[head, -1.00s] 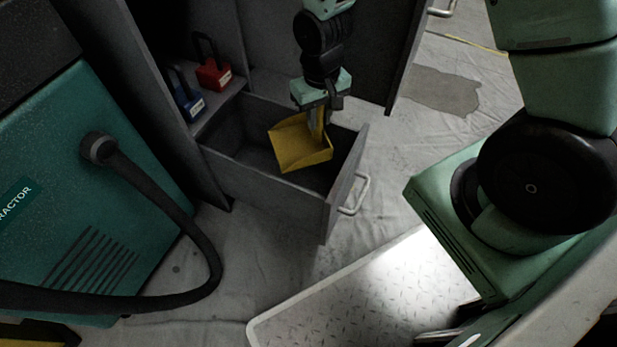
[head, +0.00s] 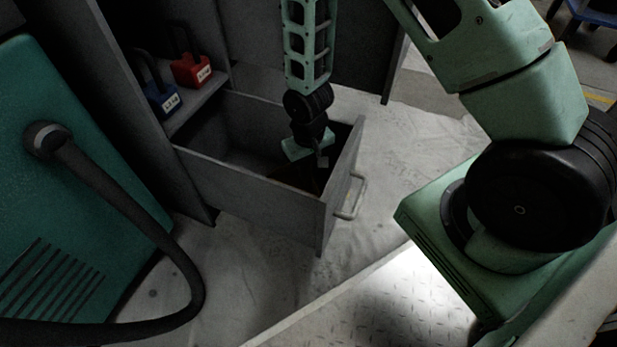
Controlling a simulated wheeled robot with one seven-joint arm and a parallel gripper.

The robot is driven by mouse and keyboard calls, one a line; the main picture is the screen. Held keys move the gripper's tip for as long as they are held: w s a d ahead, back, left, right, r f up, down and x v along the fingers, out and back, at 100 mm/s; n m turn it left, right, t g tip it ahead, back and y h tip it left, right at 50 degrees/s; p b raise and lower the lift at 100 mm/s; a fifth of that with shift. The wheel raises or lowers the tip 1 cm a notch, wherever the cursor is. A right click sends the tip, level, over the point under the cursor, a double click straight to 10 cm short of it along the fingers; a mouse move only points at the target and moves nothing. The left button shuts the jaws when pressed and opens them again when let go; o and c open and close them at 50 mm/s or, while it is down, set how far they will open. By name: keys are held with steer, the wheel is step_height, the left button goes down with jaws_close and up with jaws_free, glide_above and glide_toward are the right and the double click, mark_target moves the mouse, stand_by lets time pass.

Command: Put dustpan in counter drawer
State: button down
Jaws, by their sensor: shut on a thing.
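The counter drawer (head: 252,185) is grey and pulled open, with a metal handle (head: 349,196) on its right-hand front. My gripper (head: 318,168) reaches down into the drawer near the front panel and is shut on the dustpan. The dustpan (head: 298,176) now shows only as a dark brownish patch in shadow below my gripper, inside the drawer. The drawer wall hides its lower part, and I cannot tell whether it touches the drawer's floor.
A teal machine (head: 70,230) with a black hose (head: 135,208) stands at the left. Sheeted floor (head: 235,265) is clear in front of the drawer.

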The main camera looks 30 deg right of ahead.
mark_target(309, 176)
steer(key=shift+f+b, duration=0.65)
steer(key=shift+f, duration=0.95)
steer(key=shift+f, duration=0.2)
steer(key=c, duration=1.2)
jaws_free()
